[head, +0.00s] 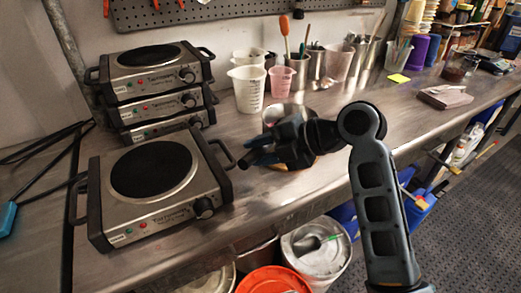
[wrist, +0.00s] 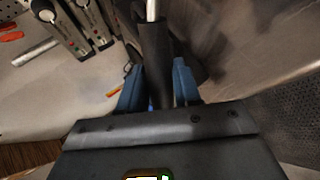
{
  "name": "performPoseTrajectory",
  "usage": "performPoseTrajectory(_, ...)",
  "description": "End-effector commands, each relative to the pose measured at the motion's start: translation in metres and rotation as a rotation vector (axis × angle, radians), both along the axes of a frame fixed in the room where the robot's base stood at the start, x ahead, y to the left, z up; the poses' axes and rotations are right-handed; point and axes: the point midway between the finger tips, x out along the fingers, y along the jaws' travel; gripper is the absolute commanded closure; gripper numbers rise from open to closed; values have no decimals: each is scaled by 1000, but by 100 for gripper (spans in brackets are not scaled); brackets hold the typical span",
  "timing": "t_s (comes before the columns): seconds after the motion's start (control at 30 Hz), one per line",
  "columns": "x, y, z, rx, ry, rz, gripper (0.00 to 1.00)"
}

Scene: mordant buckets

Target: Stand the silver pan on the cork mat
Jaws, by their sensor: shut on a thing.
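The silver pan (head: 286,112) shows in the head view as a shiny round-walled vessel, partly hidden behind my gripper (head: 252,159). My gripper is over the bench, right of the front hot plate. In the wrist view its blue fingers (wrist: 158,90) are shut on a dark handle (wrist: 154,55) with a silver shank at its far end, which I take for the pan's handle. A tan edge, seemingly the cork mat (head: 305,163), shows just under my gripper. Most of it is hidden. I cannot tell whether the pan's base touches the mat.
A hot plate (head: 155,185) stands close left of my gripper, with a stack of several more (head: 155,82) behind. A white measuring jug (head: 248,90) and pink cup (head: 281,80) stand behind the pan. Buckets (head: 316,248) stand below the front edge.

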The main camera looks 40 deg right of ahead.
Motion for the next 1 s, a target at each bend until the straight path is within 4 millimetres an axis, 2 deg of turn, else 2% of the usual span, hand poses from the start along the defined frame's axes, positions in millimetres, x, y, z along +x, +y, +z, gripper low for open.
performPoseTrajectory(0.6, 1, 0, -1, -3, -7, 0, 100)
performPoseTrajectory(0.63, 1, 0, -1, -4, -6, 0, 64)
performPoseTrajectory(0.9, 0, 0, -2, -1, -3, 0, 39)
performPoseTrajectory(1.0, 0, 0, -2, -1, -2, 1, 38)
